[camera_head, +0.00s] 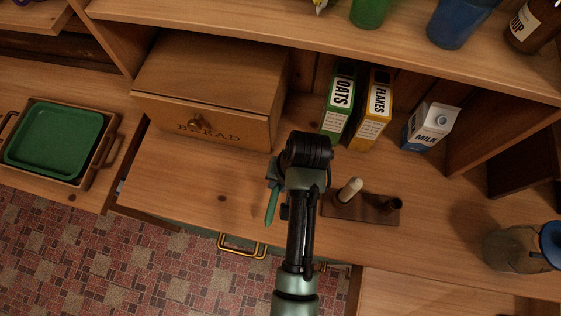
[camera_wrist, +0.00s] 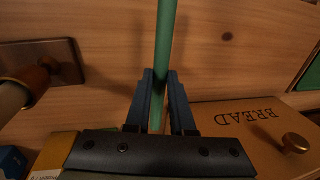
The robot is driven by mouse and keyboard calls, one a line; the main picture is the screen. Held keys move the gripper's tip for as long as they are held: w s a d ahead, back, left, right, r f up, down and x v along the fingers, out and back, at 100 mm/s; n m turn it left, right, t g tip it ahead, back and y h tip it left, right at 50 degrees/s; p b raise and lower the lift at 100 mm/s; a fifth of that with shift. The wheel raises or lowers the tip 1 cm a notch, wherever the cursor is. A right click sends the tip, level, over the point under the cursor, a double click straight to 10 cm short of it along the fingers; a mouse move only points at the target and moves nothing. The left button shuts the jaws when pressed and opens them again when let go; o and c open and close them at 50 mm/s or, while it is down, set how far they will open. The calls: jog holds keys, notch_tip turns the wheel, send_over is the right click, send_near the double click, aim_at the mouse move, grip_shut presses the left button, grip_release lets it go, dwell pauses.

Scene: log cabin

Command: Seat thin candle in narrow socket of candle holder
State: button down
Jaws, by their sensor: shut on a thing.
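My gripper (camera_head: 273,178) is shut on the thin green candle (camera_head: 271,207). The candle hangs below the jaws, slightly tilted in the head view, and is apart from the holder. In the wrist view the candle (camera_wrist: 166,38) passes between the two fingers (camera_wrist: 160,82). The dark wooden candle holder (camera_head: 362,212) lies on the counter to the right of my gripper. A thick cream candle (camera_head: 349,190) stands in its left socket. The narrow socket (camera_head: 393,205) at its right end looks empty. The wrist view shows part of the holder (camera_wrist: 62,58) and the cream candle (camera_wrist: 10,99).
A bread box (camera_head: 208,92) stands behind on the left. A glass jar (camera_head: 512,248) is at the right. Counter between bread box and front edge is clear.

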jog(key=shift+d+x, duration=0.15)
jog(key=shift+x, duration=0.7)
jog(key=shift+d+x, duration=0.2)
jog(key=shift+x, duration=0.7)
jog(key=shift+d+x, duration=0.15)
jog(key=shift+x, duration=0.7)
jog(key=shift+s+f, duration=0.15)
jog(key=shift+f, duration=0.05)
jog(key=shift+f, duration=0.2)
jog(key=c, duration=1.1)
grip_release()
jog(key=shift+s+f, duration=0.15)
jog(key=shift+s, duration=0.05)
